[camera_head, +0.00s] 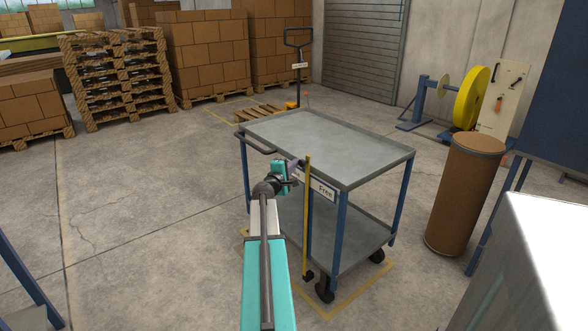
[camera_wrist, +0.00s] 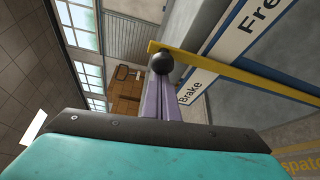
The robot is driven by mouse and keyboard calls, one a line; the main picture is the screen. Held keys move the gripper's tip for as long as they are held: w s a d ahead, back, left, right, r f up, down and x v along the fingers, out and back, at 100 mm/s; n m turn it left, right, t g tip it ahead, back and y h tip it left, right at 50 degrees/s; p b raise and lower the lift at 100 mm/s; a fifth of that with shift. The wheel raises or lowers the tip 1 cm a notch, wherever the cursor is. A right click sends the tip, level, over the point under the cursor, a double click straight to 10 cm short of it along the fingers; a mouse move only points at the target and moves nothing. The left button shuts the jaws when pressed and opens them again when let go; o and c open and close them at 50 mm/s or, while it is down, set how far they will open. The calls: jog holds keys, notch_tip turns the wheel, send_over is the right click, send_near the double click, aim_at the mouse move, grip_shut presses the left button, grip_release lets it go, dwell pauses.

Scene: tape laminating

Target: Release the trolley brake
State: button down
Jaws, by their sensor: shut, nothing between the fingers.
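The trolley (camera_head: 325,143) has a grey top and lower shelf, blue legs and black castors. Its yellow brake lever (camera_head: 307,220) stands nearly upright at the near side, in front of a white sign (camera_head: 325,189) reading "Free" on the right. In the wrist view the lever (camera_wrist: 225,72) crosses between the words "Brake" and "Free", with a black ball knob (camera_wrist: 160,62) at its end. My gripper (camera_head: 294,167) is at the lever's top, left of it. Its purple fingers (camera_wrist: 158,84) are shut and empty, tips close to the knob; I cannot tell whether they touch.
A brown drum (camera_head: 465,195) stands right of the trolley, with a white box (camera_head: 535,260) nearer. A pallet truck (camera_head: 298,65) and stacked cartons (camera_head: 208,50) are behind. Yellow lines mark the floor around the trolley.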

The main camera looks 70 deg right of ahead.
jog(key=s+a+m+b, duration=0.1)
jog(key=s+a+b, duration=0.2)
jog(key=b, duration=0.6)
jog(key=shift+s+a+f+m+h, duration=0.25)
jog(key=shift+s+m+h, duration=0.15)
jog(key=shift+s, duration=0.9)
jog(key=shift+r, duration=0.1)
jog(key=shift+w+d, duration=0.1)
jog(key=shift+w, duration=0.1)
jog(key=w+b, duration=0.1)
jog(key=w, duration=0.2)
jog(key=shift+w, duration=0.15)
jog(key=a, duration=0.8)
jog(key=shift+a, duration=0.4)
jog(key=shift+w, duration=0.2)
